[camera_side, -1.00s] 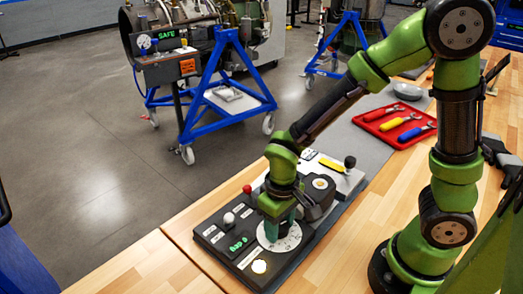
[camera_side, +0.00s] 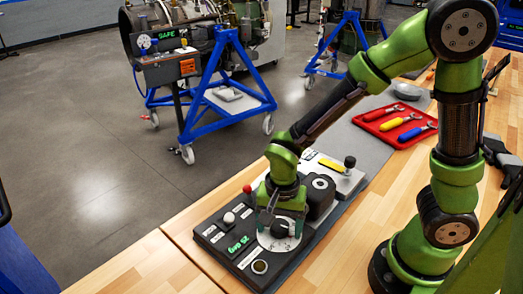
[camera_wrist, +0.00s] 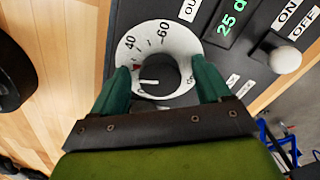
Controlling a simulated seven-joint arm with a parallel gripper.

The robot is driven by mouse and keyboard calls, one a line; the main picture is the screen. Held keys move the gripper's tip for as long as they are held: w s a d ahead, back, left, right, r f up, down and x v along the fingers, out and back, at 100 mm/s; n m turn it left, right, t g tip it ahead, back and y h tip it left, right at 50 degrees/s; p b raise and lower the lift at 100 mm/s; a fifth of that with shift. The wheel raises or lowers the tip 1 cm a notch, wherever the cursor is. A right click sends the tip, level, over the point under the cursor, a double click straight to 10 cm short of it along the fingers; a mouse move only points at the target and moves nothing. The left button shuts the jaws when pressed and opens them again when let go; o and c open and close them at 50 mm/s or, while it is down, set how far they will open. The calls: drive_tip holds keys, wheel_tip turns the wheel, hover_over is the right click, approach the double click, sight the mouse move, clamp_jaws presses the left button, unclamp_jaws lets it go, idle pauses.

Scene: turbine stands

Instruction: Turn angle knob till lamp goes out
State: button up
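The angle knob (camera_side: 280,229) is black with a white pointer line, on a white numbered dial. The wrist view shows the knob (camera_wrist: 160,76) between my fingers. My gripper (camera_side: 284,212) is above the dial, fingers spread. In the wrist view my gripper's (camera_wrist: 163,86) teal fingers stand apart from the knob on both sides, holding nothing.
The panel has a white-tipped toggle (camera_side: 229,218) and a red-tipped lever (camera_side: 247,189). A black-knobbed lever (camera_side: 350,162) stands behind. A red tray (camera_side: 372,119) of tools lies at the back. The wooden bench (camera_side: 345,240) is clear to the panel's right.

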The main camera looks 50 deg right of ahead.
sight(279, 225)
drive_tip(key=shift+o, duration=0.9)
drive_tip(key=shift+r, duration=2.5)
